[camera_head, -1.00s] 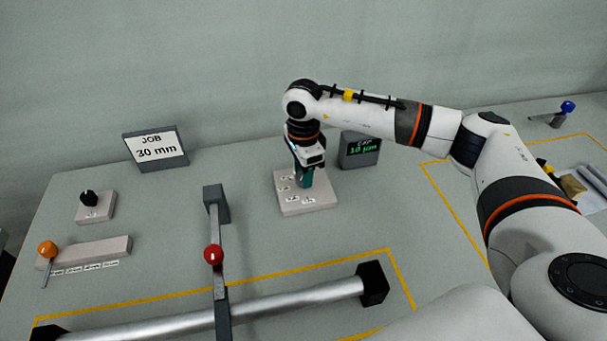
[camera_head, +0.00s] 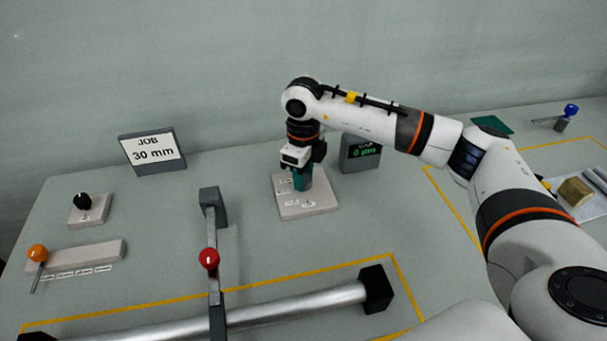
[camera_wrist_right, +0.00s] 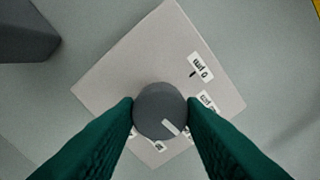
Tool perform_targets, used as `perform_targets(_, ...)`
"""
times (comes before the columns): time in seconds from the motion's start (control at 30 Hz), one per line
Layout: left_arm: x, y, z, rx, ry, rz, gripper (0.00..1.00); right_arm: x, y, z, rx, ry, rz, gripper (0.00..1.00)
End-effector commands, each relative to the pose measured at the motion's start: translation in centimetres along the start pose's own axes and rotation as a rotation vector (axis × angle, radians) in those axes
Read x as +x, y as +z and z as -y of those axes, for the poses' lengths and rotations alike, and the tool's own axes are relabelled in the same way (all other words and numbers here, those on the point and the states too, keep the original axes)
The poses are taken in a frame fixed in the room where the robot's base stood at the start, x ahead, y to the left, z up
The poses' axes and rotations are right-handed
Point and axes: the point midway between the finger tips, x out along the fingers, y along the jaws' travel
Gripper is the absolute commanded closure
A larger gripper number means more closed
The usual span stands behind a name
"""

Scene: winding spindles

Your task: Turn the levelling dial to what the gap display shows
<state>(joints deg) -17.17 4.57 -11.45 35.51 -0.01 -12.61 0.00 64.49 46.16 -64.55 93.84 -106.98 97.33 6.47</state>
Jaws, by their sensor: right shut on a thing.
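The levelling dial is a round dark grey knob (camera_wrist_right: 160,110) with a white pointer mark, on a pale square plate (camera_wrist_right: 180,45), which also shows in the head view (camera_head: 308,208). In the wrist view its mark points to the lower right, between printed labels partly hidden by my fingers. One uncovered label (camera_wrist_right: 203,65) seems to read 0 µm. My right gripper (camera_wrist_right: 160,112) is shut on the knob from above, a green finger on each side. The gap display (camera_head: 362,152) stands just behind and shows green digits that look like 0 µm; its top line is too small to read. My left gripper is not in view.
A JOB 30 mm sign (camera_head: 153,152) stands at the back left. A black knob (camera_head: 83,201) and an orange-knobbed lever (camera_head: 38,254) are at the left.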

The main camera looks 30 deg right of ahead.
Motion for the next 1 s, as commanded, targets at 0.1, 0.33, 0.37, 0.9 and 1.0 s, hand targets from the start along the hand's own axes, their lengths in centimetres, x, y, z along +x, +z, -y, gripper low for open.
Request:
perform_targets(0.1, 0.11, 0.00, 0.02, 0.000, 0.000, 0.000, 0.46, -0.13, -0.05, -0.09, 0.047, 0.003, -0.003, 0.87)
perform_targets(0.33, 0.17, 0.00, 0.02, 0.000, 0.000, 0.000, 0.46, -0.17, -0.05, -0.10, 0.095, 0.003, -0.003, 0.87)
perform_targets(0.37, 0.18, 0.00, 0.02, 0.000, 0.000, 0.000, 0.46, -0.18, -0.05, -0.10, 0.097, 0.003, -0.003, 0.87)
perform_targets(0.9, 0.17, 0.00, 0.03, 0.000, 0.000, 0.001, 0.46, -0.19, -0.05, -0.11, 0.102, 0.003, -0.003, 0.43)
perform_targets(1.0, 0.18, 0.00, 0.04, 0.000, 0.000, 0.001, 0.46, -0.13, -0.03, -0.09, 0.101, 0.002, -0.002, 0.42)
